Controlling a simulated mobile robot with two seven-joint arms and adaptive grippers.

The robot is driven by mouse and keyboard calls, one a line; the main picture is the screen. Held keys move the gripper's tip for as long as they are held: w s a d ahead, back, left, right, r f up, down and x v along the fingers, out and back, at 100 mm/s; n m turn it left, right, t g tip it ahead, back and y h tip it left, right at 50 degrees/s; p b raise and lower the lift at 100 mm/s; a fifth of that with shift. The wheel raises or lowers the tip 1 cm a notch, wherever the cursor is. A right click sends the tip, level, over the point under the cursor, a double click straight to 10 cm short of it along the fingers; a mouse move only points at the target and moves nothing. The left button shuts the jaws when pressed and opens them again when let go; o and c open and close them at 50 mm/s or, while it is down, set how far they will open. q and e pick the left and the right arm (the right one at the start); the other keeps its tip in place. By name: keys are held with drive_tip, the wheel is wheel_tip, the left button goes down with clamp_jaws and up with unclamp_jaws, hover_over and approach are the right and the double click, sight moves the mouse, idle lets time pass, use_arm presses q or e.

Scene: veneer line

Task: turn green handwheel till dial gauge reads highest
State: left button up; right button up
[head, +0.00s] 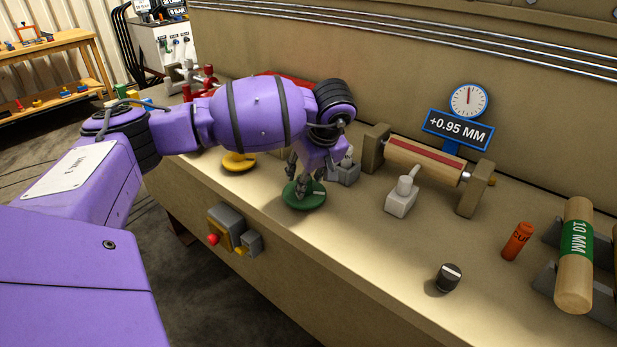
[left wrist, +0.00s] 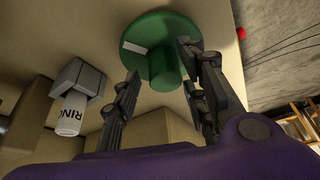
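The green handwheel (head: 313,204) lies on the bench top near its front edge. In the left wrist view the handwheel (left wrist: 148,66) shows a white mark on its face and a raised green hub. My left gripper (head: 304,184) points down at the handwheel and hides part of it. Its fingers (left wrist: 160,60) are spread around the hub, with a clear gap on the left; I cannot tell whether the right finger touches. The dial gauge (head: 468,101) has its needle about straight up, and the blue-framed display (head: 457,131) reads +0.95 MM. My right gripper is not in view.
A yellow handwheel (head: 239,162) sits left of the green one. A grey holder (head: 346,173) stands close behind. A roller (head: 425,161), grey block (head: 401,205), black knob (head: 447,279), orange cylinder (head: 517,241) and green-banded roll (head: 575,255) are to the right. A control box (head: 226,225) is on the front face.

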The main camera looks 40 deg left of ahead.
use_arm(q)
drive_tip(key=v, duration=1.1)
drive_tip(key=shift+r, duration=0.3)
drive_tip(key=shift+w+d, duration=0.1)
